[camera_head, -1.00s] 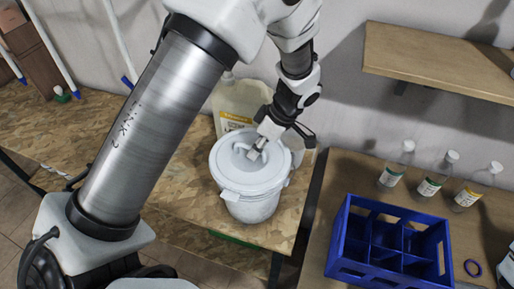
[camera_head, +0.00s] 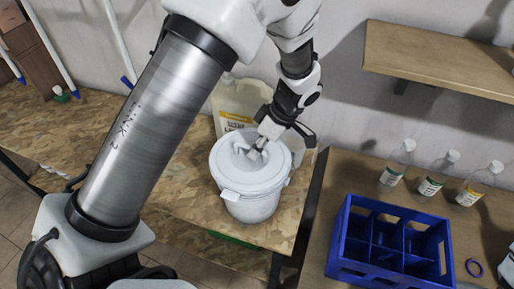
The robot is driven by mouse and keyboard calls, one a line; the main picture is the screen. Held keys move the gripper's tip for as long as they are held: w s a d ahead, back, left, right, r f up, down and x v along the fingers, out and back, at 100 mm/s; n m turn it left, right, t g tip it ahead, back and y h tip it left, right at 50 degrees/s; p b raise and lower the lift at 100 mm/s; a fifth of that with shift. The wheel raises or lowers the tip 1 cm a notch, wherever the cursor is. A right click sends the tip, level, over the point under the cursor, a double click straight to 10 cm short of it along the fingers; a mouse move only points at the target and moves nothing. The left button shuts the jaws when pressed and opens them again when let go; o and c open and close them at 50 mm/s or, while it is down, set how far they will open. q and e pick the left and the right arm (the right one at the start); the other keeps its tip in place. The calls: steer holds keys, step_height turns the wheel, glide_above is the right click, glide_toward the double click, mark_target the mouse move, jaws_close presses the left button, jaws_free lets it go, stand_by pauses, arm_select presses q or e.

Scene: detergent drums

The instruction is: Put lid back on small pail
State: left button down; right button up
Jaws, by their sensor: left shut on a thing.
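A small white pail (camera_head: 251,206) stands upright on the wooden board table. Its white lid (camera_head: 228,172) lies on top of the pail and looks about level; I cannot tell whether it is pressed fully down. My left gripper (camera_head: 257,152) comes down from above and is shut on the lid's handle at the middle of the lid. The gripper hides part of the handle. My right gripper is not in view.
A large pale jug (camera_head: 236,104) stands close behind the pail. A wooden shelf (camera_head: 440,62) juts from the wall. The board left of the pail is mostly clear.

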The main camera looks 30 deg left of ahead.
arm_select(q)
steer(key=shift+f, duration=0.1)
stand_by(0.6)
steer(key=c, duration=0.6)
jaws_free()
steer(key=shift+c, duration=0.2)
steer(key=shift+r+p, duration=2.25)
steer(key=shift+r, duration=1.25)
jaws_close()
